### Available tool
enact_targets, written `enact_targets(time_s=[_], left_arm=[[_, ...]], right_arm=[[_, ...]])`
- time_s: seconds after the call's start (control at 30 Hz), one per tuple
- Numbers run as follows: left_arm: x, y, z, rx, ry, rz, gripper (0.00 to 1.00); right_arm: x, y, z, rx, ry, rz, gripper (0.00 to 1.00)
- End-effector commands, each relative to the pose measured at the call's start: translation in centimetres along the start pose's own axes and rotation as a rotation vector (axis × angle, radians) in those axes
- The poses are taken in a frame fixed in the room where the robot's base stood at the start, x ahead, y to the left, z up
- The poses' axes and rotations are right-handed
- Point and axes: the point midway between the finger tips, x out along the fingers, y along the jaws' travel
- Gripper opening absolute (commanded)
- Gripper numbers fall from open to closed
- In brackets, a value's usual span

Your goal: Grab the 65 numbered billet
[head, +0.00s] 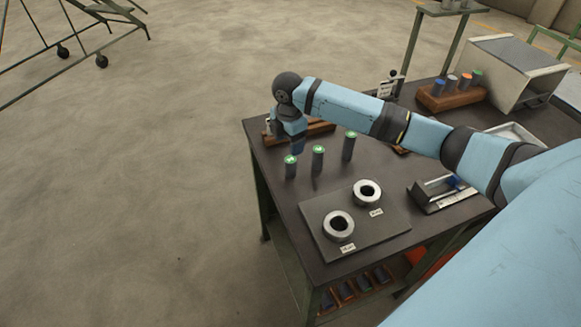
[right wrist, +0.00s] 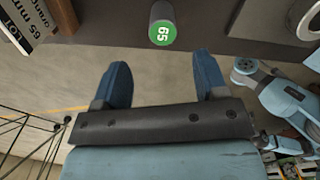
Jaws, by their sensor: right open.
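The billet numbered 65 (right wrist: 162,30) shows in the right wrist view as a dark cylinder with a green top, standing near the table edge. Its number reads upside down there. In the head view a green-topped billet (head: 291,168) stands nearest my right gripper (head: 298,143), with two more green-topped billets (head: 318,158) and (head: 349,149) to its right; their numbers are too small to read. In the right wrist view my right gripper (right wrist: 163,70) is open and empty, its blue fingers apart and short of the billet. My left gripper is not seen.
A plate (head: 385,235) with two pale rings lies on the dark table (head: 290,200). A wooden rack (head: 450,95) with several coloured-top billets stands at the back right. A small fixture (head: 440,192) sits at the right. A sign (right wrist: 22,22) and brown block (right wrist: 62,15) show in the right wrist view.

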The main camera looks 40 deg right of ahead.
Motion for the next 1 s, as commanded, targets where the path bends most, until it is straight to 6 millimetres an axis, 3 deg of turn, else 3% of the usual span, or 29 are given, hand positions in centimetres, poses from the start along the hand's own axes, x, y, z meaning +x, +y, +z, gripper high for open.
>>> enact_targets(time_s=[0.2, 0.47, 0.7, 1.0], left_arm=[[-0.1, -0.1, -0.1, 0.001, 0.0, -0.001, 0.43], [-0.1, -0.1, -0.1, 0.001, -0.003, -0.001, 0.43], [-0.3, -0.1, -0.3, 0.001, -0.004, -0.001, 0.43], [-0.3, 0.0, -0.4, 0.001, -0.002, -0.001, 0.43]], right_arm=[[3.9, 0.0, -0.1, 0.002, 0.001, -0.001, 0.67], [5.9, -0.2, 0.1, 0.002, 0.0, 0.0, 0.67], [9.4, -0.4, 0.2, 0.003, 0.0, 0.001, 0.67], [10.3, -0.5, 0.3, 0.002, -0.001, 0.003, 0.67]])
